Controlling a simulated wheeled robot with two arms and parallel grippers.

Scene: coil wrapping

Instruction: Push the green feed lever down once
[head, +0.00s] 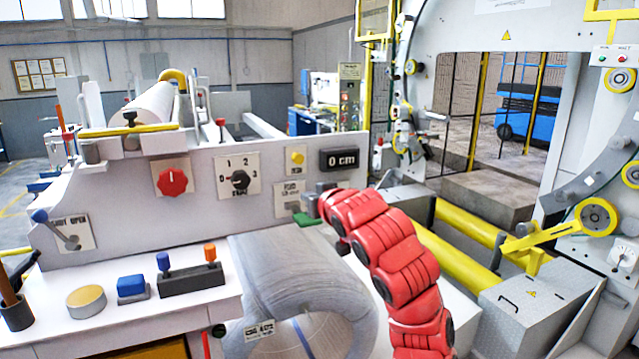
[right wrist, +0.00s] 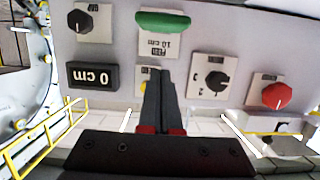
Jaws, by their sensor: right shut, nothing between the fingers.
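The green feed lever (head: 307,220) sticks out from the lower part of its label plate on the white machine panel, partly hidden behind my right arm in the head view. In the right wrist view, which is upside down, the green lever (right wrist: 163,21) lies near the top edge, beyond the fingertips. My right gripper (right wrist: 160,72) is shut and empty, its dark fingers pointing at the panel and partly covering the yellow button's plate. I see no clear contact with the lever. The display (head: 345,159) reads 0 cm. My left gripper is not in view.
The panel also carries a yellow button (head: 297,157), a black selector knob (head: 240,180) and a red knob (head: 172,181). A large grey wrapped coil (head: 290,265) stands below the lever. Yellow rollers (head: 455,262) lie to the right.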

